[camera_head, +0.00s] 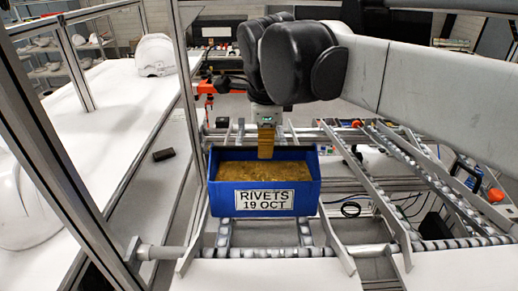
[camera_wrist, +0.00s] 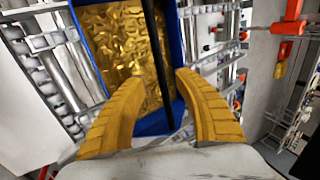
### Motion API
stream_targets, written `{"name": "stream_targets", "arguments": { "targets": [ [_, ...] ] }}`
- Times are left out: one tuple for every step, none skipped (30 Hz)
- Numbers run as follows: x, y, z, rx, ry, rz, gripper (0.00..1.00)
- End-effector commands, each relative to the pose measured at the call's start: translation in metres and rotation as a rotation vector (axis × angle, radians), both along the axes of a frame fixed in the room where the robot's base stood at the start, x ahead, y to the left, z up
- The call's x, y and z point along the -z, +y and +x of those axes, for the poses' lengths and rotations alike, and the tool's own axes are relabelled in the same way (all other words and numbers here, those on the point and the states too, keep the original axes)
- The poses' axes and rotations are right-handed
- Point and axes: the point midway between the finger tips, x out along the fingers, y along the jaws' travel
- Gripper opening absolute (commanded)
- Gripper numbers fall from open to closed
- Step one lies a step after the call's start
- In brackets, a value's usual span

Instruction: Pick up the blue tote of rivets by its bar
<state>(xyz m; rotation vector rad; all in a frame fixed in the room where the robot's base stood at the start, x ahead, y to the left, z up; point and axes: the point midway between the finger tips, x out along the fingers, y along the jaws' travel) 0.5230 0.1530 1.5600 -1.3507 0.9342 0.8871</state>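The blue tote (camera_head: 307,190) labelled "RIVETS 19 OCT" sits upright on the roller rack, filled with gold rivets (camera_head: 262,172). My gripper (camera_head: 265,155) points down at the tote's back half, its yellow fingertips just above or at the rivets. In the wrist view, the black bar (camera_wrist: 156,50) crosses over the rivets and runs between my two yellow fingers (camera_wrist: 158,82). The fingers are apart, with a gap on each side of the bar. The bar is not clear in the head view, where my gripper covers part of the tote's far side.
Metal rails (camera_head: 340,243) flank the tote. A metal post (camera_head: 187,100) rises close on its left. A white table (camera_head: 120,110) with white helmet shells (camera_head: 155,55) lies further left.

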Motion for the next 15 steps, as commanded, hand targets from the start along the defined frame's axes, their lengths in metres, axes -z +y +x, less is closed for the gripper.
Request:
{"name": "stream_targets", "arguments": {
  "targets": [
    [0.006,0.001,0.004,0.000,0.000,0.000,0.38],
    [0.010,0.001,0.007,0.000,0.000,0.000,0.38],
    [0.016,0.002,0.009,0.000,0.000,0.000,0.38],
    [0.021,0.002,0.011,0.000,0.000,0.000,0.38],
    [0.025,0.002,0.013,0.000,0.000,0.000,0.38],
    [0.029,0.002,0.014,0.000,0.000,0.000,0.38],
    [0.031,0.001,0.015,0.000,0.000,0.000,0.38],
    [0.033,0.001,0.015,-0.001,0.000,0.000,0.38],
    [0.035,0.001,0.016,-0.001,0.000,0.000,0.38],
    [0.035,0.001,0.016,-0.001,0.000,0.000,0.38],
    [0.036,0.001,0.016,-0.001,0.000,0.000,0.38],
    [0.036,0.001,0.016,-0.001,0.000,0.000,0.38],
    [0.036,0.001,0.016,-0.001,0.000,0.000,0.38],
    [0.036,0.001,0.016,-0.001,0.000,0.000,0.38],
    [0.036,0.001,0.016,-0.001,0.000,0.000,0.38]
  ]
}}
